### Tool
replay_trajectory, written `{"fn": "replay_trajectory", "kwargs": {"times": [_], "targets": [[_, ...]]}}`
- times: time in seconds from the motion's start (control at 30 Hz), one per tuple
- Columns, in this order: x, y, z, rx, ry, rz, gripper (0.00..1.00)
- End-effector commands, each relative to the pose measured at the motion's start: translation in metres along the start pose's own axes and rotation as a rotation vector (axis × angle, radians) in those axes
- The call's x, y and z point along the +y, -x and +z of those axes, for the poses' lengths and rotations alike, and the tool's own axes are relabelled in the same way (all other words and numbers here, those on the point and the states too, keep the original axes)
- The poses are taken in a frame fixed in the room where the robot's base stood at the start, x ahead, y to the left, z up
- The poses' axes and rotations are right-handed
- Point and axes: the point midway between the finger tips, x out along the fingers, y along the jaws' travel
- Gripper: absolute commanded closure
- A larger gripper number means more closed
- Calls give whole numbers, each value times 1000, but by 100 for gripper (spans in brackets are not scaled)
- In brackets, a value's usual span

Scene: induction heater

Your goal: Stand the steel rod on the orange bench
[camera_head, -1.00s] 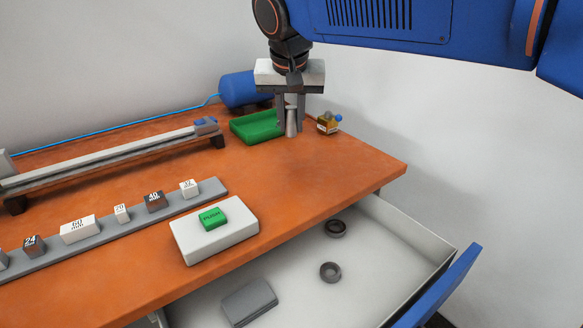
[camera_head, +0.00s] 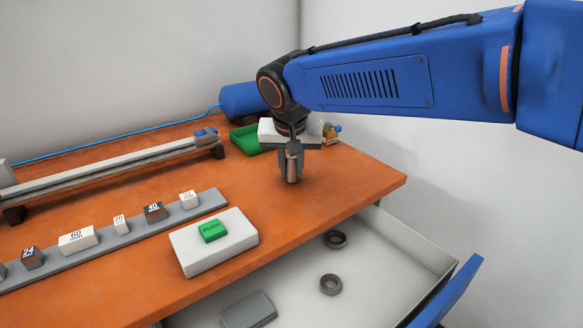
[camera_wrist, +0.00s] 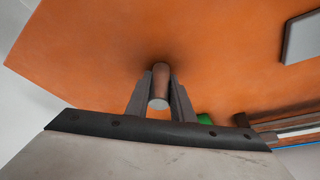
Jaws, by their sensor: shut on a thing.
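The steel rod (camera_head: 292,178) is upright between the fingers of my gripper (camera_head: 291,168), over a bare part of the orange bench (camera_head: 345,180). My gripper points down and is shut on the rod. In the wrist view the rod (camera_wrist: 160,85) shows between both fingers, its near end round and grey and its side reflecting orange. The rod's lower end is at or very close to the bench top; I cannot tell if it touches.
A white box with a green PUSH button (camera_head: 212,231) stands in front left. A grey rail (camera_head: 100,244) carries several labelled blocks. A green tray (camera_head: 245,139) and a small brass-and-blue part (camera_head: 331,132) sit behind my gripper. An open drawer (camera_head: 390,250) holds two dark rings.

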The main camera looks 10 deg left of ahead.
Motion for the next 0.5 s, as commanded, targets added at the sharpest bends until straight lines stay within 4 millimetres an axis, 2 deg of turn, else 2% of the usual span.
{"fn": "replay_trajectory", "kwargs": {"times": [0.2,0.23,0.3,0.5], "targets": [[0,-2,1,0,0,0,100],[0,-2,1,0,0,0,74],[0,-2,1,0,0,0,60],[0,-2,1,0,0,0,60]]}}
